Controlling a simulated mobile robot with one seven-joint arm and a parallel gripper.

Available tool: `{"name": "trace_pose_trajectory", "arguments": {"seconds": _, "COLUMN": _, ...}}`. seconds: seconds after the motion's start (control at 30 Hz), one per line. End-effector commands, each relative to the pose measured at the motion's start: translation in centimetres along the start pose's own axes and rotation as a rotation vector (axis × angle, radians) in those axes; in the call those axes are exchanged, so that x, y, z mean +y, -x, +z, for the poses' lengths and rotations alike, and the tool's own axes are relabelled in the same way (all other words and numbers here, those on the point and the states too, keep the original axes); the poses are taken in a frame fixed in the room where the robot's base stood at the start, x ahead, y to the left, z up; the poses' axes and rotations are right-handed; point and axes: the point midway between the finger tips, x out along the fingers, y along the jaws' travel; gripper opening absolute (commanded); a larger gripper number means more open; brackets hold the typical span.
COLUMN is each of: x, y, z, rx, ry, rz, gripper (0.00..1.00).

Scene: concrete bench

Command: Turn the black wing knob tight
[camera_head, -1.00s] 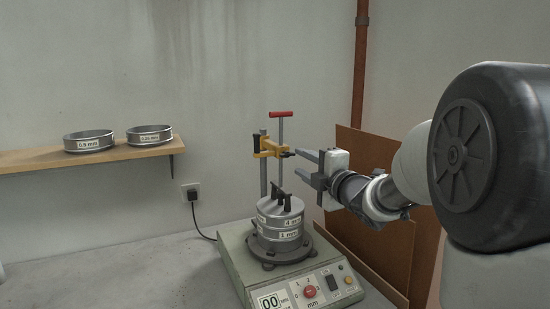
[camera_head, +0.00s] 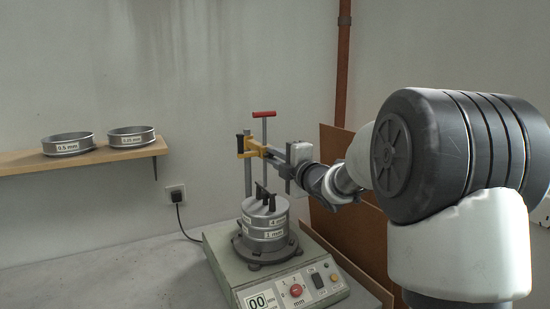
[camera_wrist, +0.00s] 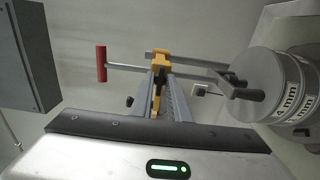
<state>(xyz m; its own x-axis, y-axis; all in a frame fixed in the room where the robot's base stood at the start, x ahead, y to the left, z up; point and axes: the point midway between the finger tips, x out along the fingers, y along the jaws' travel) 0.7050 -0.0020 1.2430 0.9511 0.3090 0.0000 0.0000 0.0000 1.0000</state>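The black wing knob (camera_wrist: 158,88) sits on the yellow clamp bracket (camera_head: 254,148) and is mostly hidden between my fingers. The bracket also shows in the wrist view (camera_wrist: 161,65), with a red T-handle (camera_wrist: 101,64) on its rod. My gripper (camera_head: 272,156) reaches in from the right at bracket height. In the wrist view its fingers (camera_wrist: 163,88) stand close together, one on each side of the black knob, and look shut on it; the exact contact is hidden. Below, the metal sieve stack (camera_head: 265,228) carries a black handle (camera_head: 265,197) on its lid.
The shaker base (camera_head: 222,268) with its display and red button stands on the concrete bench (camera_head: 120,285). A wooden shelf (camera_head: 95,157) holds two sieves at left. Brown boards (camera_head: 345,240) lean behind my arm. A plug (camera_head: 175,195) is in the wall. The bench's left part is clear.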

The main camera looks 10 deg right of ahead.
Motion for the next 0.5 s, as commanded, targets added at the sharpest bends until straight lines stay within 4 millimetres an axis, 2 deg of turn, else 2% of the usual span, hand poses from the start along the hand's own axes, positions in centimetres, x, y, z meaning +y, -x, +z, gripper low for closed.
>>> {"name": "trace_pose_trajectory", "arguments": {"seconds": 0.27, "x": 0.03, "y": 0.02, "z": 0.0, "rx": 0.0, "ry": -0.021, "rz": 0.0, "gripper": 0.0}}
{"name": "trace_pose_trajectory", "arguments": {"seconds": 0.5, "x": 0.05, "y": 0.02, "z": 0.0, "rx": 0.0, "ry": -0.132, "rz": 0.0, "gripper": 0.0}}
